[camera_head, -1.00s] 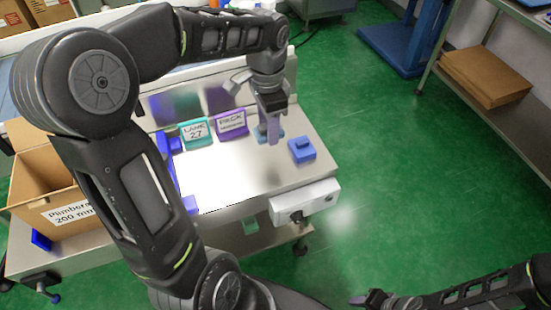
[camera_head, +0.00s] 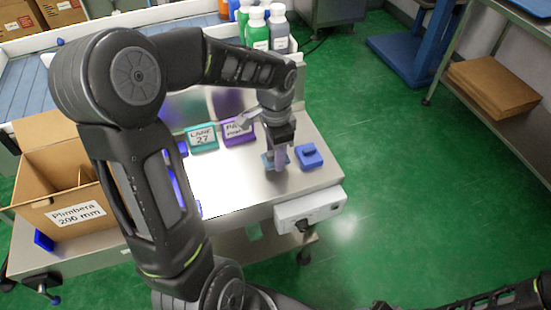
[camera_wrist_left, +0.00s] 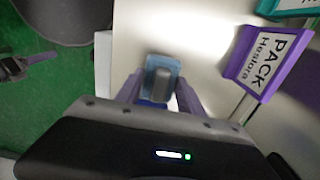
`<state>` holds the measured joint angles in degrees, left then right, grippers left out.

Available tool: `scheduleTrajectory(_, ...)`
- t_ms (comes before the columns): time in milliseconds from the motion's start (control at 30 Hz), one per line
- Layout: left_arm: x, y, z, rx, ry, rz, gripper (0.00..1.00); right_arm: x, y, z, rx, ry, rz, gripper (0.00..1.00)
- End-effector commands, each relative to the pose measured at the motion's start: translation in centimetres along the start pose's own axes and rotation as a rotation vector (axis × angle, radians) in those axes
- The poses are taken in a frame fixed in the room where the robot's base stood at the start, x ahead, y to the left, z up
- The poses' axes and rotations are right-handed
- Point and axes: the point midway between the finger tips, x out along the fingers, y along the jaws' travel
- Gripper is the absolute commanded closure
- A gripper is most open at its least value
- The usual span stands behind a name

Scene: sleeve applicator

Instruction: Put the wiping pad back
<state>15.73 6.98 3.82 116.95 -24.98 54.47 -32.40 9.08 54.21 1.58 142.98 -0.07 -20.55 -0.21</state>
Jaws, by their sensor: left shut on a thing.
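The wiping pad (camera_wrist_left: 162,76) is light blue with a grey grip. It sits between the fingertips of my left gripper (camera_wrist_left: 158,92) in the left wrist view. In the head view my left gripper (camera_head: 278,156) is shut on it, and a light blue edge of the pad (camera_head: 266,161) shows beside the fingers. I cannot tell if the pad touches the steel top. A dark blue block (camera_head: 309,156) stands just right of the gripper; part of it shows below the pad in the wrist view. My right gripper (camera_head: 382,305) is only partly seen at the bottom edge.
A teal LANE 27 sign (camera_head: 202,137) and a purple PACK sign (camera_head: 238,131) stand behind the gripper on the steel table (camera_head: 235,180). An open cardboard box (camera_head: 62,200) is at left. Several bottles (camera_head: 262,28) stand at the back. Green floor lies to the right.

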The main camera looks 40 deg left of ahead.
Motion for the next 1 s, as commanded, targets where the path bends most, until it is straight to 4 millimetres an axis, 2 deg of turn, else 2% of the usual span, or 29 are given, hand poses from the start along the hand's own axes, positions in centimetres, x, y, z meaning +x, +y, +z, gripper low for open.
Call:
scheduleTrajectory(33,1.1,0.0,0.0,-0.001,-0.002,0.002,0.93,0.2,0.1,0.0,0.0,0.0,0.0,0.64)
scheduleTrajectory(167,2.4,0.0,0.0,-0.002,-0.001,0.002,0.93,0.3,0.1,0.0,0.0,0.0,0.0,0.64)
scheduleTrajectory(567,2.8,0.0,0.0,-0.001,0.0,0.0,0.93,0.6,0.2,0.0,0.0,0.0,0.0,0.64)
scheduleTrajectory(600,2.7,0.0,0.0,-0.001,0.0,0.0,0.53,0.5,0.2,0.0,0.0,0.0,0.0,0.64)
scheduleTrajectory(833,2.7,0.0,0.0,-0.001,0.0,0.0,0.34,0.5,0.2,0.0,0.0,0.0,0.0,0.64)
scheduleTrajectory(1000,2.7,0.0,0.0,-0.001,0.0,0.0,0.33,0.5,0.2,0.0,0.0,0.0,0.0,0.64)
